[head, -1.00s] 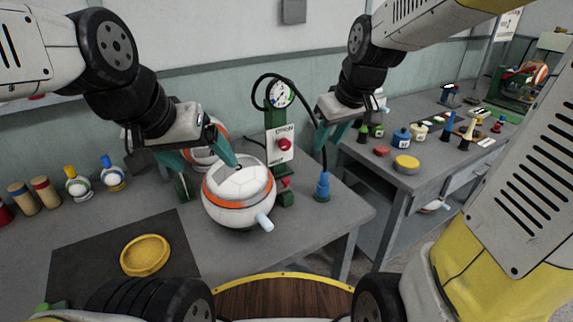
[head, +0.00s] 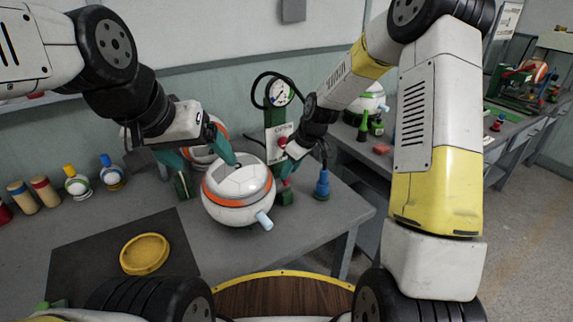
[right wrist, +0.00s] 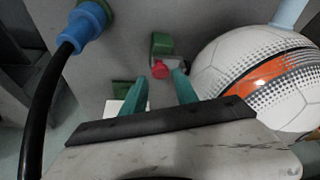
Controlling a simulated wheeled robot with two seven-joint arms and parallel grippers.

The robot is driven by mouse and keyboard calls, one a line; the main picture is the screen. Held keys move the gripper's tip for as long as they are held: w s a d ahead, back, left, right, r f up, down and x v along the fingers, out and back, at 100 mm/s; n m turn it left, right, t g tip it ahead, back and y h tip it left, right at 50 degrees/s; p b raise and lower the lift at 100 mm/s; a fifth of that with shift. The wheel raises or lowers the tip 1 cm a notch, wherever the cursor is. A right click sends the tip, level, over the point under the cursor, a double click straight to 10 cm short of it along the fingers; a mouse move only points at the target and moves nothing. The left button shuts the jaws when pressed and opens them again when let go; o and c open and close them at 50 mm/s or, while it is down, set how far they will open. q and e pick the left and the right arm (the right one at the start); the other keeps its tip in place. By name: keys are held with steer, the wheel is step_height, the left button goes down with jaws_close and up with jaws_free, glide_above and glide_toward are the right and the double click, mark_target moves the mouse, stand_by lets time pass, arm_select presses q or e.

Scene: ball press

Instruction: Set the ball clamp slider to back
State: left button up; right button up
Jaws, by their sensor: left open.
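A white ball with an orange band (head: 238,205) sits on the table; a pale blue stub sticks out at its lower right. Beside its right side is a small green clamp block with a red knob (head: 286,194); the red knob also shows in the right wrist view (right wrist: 160,69). My right gripper (head: 287,172) is open just above the knob. In the right wrist view (right wrist: 160,86) the knob appears between its fingertips, touching or not I cannot tell. My left gripper (head: 208,168) is open at the ball's upper left. Another green block (head: 182,187) is partly hidden there.
A green gauge stand (head: 272,120) rises behind the knob, with a black hose running to a blue fitting (head: 322,186). A yellow dish (head: 145,254) lies on a dark mat at front left. Several bottles and wooden cylinders stand at left.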

steer(key=shift+x, duration=1.5)
jaws_close()
